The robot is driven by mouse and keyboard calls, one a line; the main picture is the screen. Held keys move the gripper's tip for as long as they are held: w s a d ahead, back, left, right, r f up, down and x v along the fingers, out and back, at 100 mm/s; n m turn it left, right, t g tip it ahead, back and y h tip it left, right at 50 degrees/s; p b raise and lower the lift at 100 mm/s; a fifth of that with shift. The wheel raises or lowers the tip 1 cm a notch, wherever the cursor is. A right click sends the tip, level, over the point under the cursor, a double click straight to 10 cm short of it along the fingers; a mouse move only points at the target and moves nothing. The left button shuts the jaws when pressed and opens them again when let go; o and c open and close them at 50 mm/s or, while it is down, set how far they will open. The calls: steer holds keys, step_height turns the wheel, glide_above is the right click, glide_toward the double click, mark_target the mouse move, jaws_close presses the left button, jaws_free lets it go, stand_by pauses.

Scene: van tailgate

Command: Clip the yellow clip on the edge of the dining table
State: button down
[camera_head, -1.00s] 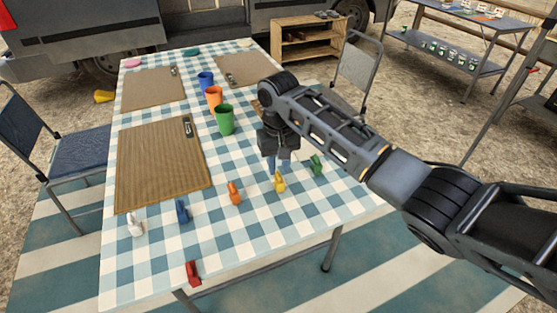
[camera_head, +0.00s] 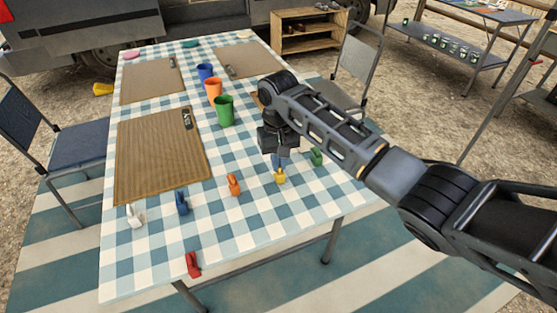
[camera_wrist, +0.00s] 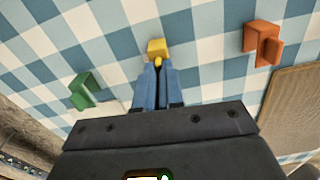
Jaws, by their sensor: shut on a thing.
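The yellow clip (camera_head: 280,176) is near the front right part of the dining table (camera_head: 245,225), which has a blue and white checked cover. My gripper (camera_head: 282,162) reaches down from above with its blue fingers shut on the yellow clip. In the wrist view the yellow clip (camera_wrist: 157,48) shows at the tips of my fingers (camera_wrist: 157,75). I cannot tell whether the clip touches the tabletop. A red clip (camera_head: 193,264) sits at the front edge of the table.
An orange clip (camera_head: 234,184) and a green clip (camera_head: 317,157) stand on either side of my gripper. A blue clip (camera_head: 182,203) and a white clip (camera_head: 134,215) are further left. Cups, including a green cup (camera_head: 225,111), and brown placemats (camera_head: 160,155) lie behind.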

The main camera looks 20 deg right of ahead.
step_height(320, 180, up, 5)
steer(key=p, duration=0.5)
stand_by(0.3)
